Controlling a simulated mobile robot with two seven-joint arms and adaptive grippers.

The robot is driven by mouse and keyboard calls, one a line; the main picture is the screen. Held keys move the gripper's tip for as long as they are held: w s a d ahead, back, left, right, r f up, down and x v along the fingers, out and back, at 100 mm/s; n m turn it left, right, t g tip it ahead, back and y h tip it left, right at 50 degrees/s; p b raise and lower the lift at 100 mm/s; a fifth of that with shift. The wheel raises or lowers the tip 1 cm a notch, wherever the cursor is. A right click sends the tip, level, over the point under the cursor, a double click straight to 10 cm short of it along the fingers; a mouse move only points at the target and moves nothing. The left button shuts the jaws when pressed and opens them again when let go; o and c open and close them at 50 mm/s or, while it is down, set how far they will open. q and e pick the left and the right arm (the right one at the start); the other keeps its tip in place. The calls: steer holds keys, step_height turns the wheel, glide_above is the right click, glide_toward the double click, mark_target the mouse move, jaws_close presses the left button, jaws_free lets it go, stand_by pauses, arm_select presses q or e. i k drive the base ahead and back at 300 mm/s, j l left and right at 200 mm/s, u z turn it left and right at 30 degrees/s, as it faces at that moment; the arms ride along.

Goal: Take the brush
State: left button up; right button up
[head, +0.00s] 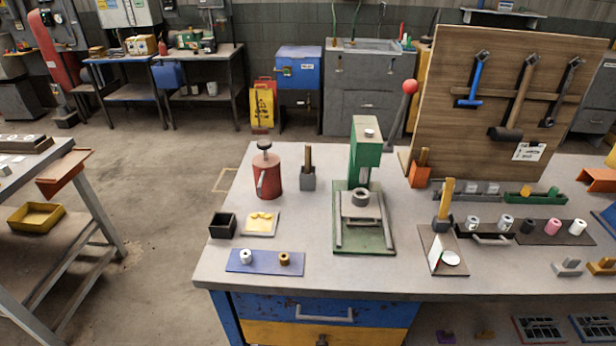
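I cannot tell for sure which thing is the brush. An upright piece with a yellow handle (446,198) and a dark lower part stands near the middle right of the workbench (330,282), behind a small stand with a white disc (451,258). A grey block with a brown wooden handle (308,170) stands between the red can (268,172) and the green press (366,150). An orange holder (419,176) with a brown handle stands at the foot of the tool board. Neither of my grippers shows in the head view.
The wooden tool board (450,85) rises at the back right. A blue mat (265,262) with two small rolls and a black box (222,225) lie front left. Trays of small cylinders (555,232) fill the right. The bench's front middle is clear.

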mark_target(307, 148)
steer(key=k+z, duration=0.35)
steer(key=k+l+z, duration=0.1)
steer(key=z, duration=0.25)
steer(key=j+z, duration=0.4)
steer(key=i+j+z, duration=0.1)
steer(key=z, duration=0.25)
steer(key=j, duration=4.45)
